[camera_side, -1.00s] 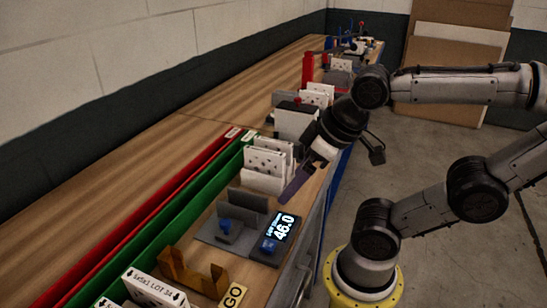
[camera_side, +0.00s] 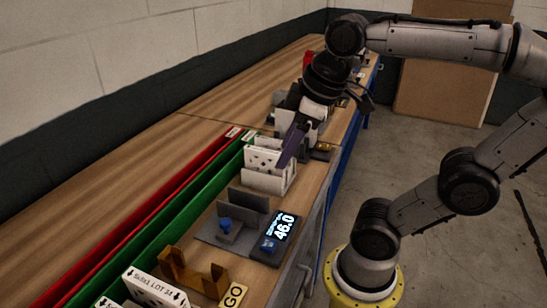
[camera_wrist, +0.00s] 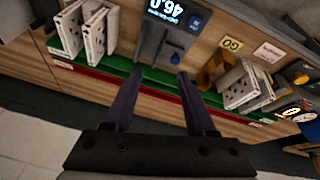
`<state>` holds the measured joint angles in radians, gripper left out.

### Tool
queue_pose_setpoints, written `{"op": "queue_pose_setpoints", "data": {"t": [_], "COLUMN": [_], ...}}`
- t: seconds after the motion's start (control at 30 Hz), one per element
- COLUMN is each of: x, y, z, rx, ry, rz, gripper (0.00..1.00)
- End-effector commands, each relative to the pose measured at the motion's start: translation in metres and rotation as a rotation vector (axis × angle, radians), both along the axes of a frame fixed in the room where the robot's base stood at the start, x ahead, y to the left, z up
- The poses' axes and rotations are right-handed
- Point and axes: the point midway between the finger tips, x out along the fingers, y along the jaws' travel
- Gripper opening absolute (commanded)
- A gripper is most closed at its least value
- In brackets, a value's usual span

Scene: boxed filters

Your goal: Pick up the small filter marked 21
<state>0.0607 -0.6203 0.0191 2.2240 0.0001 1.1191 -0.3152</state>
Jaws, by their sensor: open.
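White boxed filters (camera_side: 264,168) stand on edge beside the green rail in the side view. Two white boxes, a left one (camera_wrist: 68,36) and one beside it (camera_wrist: 97,32), show at the upper left of the wrist view. No number 21 is readable on any of them, so I cannot tell which is the small filter marked 21. My gripper (camera_side: 290,155) has dark purple fingers and hangs near the far side of the filter group, partly covering it. In the wrist view my gripper (camera_wrist: 156,76) is open, with nothing between its fingers.
A grey fixture (camera_side: 232,222) with a display reading 46.0 (camera_side: 284,226) stands nearer the camera. A brown bracket (camera_side: 182,270), a GO label (camera_side: 233,296) and a white box marked LOT 34 (camera_side: 150,287) are at the front. Green (camera_side: 190,208) and red (camera_side: 165,208) rails run along the bench.

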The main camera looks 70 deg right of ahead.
Motion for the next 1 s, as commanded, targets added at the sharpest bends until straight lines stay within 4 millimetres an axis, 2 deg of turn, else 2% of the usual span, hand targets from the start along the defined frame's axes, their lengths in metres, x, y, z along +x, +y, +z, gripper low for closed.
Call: {"op": "queue_pose_setpoints", "data": {"t": [0.1, 0.23, 0.37, 0.5, 0.6, 0.7, 0.87, 1.0], "x": [0.033, 0.068, 0.1, 0.121, 0.127, 0.124, 0.119, 0.119], "y": [-0.023, -0.06, -0.107, -0.161, -0.192, -0.211, -0.219, -0.218], "z": [0.024, 0.039, 0.04, 0.028, 0.013, -0.002, -0.015, -0.038], "rx": [-0.031, -0.041, -0.025, 0.012, 0.039, 0.064, 0.077, 0.078], "ry": [0.078, 0.168, 0.253, 0.322, 0.354, 0.384, 0.396, 0.4], "rz": [0.009, -0.002, -0.043, -0.122, -0.184, -0.227, -0.252, -0.251], "gripper": [0.56, 0.56, 0.56, 0.56, 0.56, 0.56, 0.56, 0.56]}}
